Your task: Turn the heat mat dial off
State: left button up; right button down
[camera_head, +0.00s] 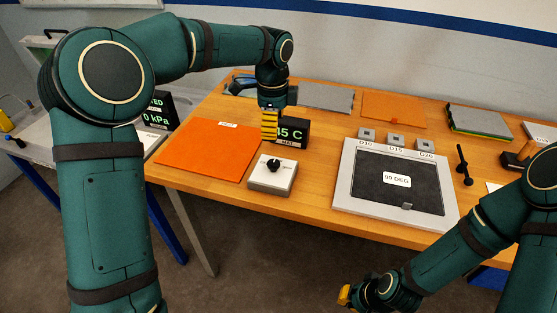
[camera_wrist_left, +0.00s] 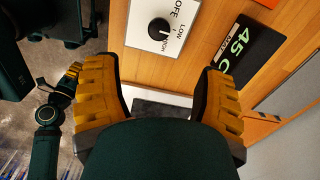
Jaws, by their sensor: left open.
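The heat mat dial is a black knob (camera_head: 274,164) on a pale box (camera_head: 262,180) near the table's front edge. In the left wrist view the knob (camera_wrist_left: 159,31) sits on a white plate lettered OFF, LOW and HIGH. I cannot tell for sure which word it points to. My left gripper (camera_head: 269,126) is above and behind the dial box, not touching it. In its wrist view the yellow fingers (camera_wrist_left: 163,95) are spread wide with nothing between them. My right gripper (camera_head: 345,294) is low in front of the table, mostly hidden by its arm.
An orange mat (camera_head: 205,150) lies left of the dial. A black display (camera_head: 291,133) close behind the dial reads 45 C; it also shows in the wrist view (camera_wrist_left: 240,50). A grey-framed dark panel (camera_head: 345,190) labelled 90 DEG lies to the right, with small grey blocks (camera_head: 395,140) behind it.

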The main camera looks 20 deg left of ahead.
aim_at(274, 163)
pick_arm(q)
notch_tip(274, 163, down, 13)
jog(key=b, duration=0.3)
jog(key=shift+s, duration=0.1)
grip_shut()
